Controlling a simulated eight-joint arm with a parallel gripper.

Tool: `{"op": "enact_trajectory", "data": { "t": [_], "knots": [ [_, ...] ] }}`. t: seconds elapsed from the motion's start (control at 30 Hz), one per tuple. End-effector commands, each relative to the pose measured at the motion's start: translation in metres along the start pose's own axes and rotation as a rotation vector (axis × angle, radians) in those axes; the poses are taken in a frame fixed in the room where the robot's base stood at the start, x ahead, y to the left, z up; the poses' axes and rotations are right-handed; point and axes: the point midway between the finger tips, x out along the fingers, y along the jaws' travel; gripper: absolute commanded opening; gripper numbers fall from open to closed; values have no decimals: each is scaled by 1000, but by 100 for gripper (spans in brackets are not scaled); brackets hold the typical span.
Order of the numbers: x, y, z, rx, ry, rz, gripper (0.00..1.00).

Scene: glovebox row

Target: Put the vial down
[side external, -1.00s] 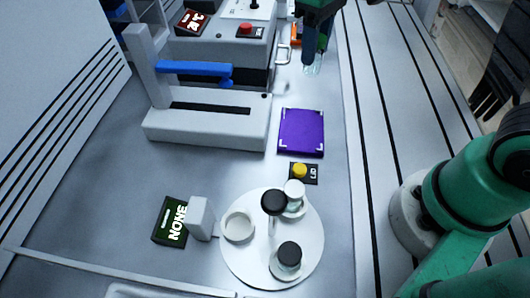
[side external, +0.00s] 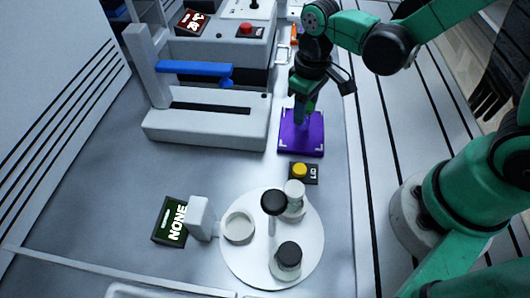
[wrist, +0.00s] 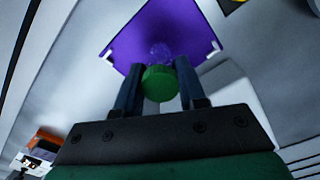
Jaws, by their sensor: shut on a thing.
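The vial (wrist: 160,82) has a green cap and a clear body; in the wrist view it sits between the two fingers of my gripper (wrist: 160,90). My gripper is shut on it. Below it is a purple pad (wrist: 190,25) with white corner marks. In the side view my gripper (side external: 302,122) points down over the purple pad (side external: 312,146). The vial is mostly hidden there, and I cannot tell whether its base touches the pad.
A round white turntable (side external: 250,270) with black- and white-topped vials stands in front, beside a display reading NONE (side external: 170,221). A yellow button (side external: 299,171) is just before the pad. A grey device with a blue lever (side external: 195,69) stands left of the pad.

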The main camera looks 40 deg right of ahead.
Motion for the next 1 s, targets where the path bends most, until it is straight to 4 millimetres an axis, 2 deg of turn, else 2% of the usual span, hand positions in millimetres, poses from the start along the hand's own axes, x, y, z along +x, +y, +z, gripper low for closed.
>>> {"op": "enact_trajectory", "data": {
  "t": [0.37,0.4,0.47,0.5,0.83,1.0],
  "knots": [
    [4,0,0,0,0,0,0],
    [3,0,0,0,0,0,46],
    [3,0,0,0,0,0,64],
    [3,0,0,0,0,0,67],
    [1,0,0,0,0,0,67],
    [-12,0,0,0,0,0,67]
  ]
}}
